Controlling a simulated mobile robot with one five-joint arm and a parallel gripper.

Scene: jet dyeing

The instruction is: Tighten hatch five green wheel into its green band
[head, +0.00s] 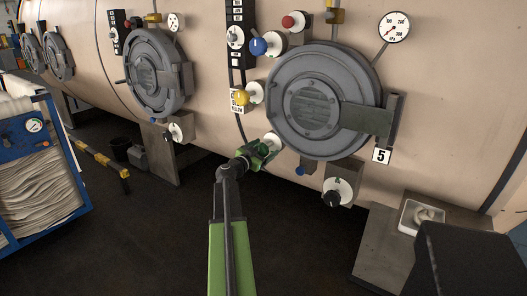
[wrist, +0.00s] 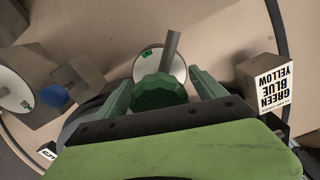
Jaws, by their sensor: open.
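The hatch five door (head: 300,68) is a round grey disc on the beige vessel, with a "5" plate (head: 381,156) at its lower right. The green wheel (wrist: 158,93) sits in front of a white dial (wrist: 149,66) at the hatch's lower left; the dial also shows in the head view (head: 273,139). A small green band (wrist: 147,53) shows on the dial, left of a grey bar (wrist: 172,47). My gripper (wrist: 162,86) is open, one finger on each side of the wheel; I cannot tell whether they touch it. It also shows in the head view (head: 262,150).
Yellow (head: 240,97), blue (head: 258,46), red (head: 288,21) and black (head: 333,198) knobs surround the hatch. A printed label box (wrist: 270,85) stands right of my gripper. A blue cart (head: 40,147) stands at left. The dark floor near my arm is clear.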

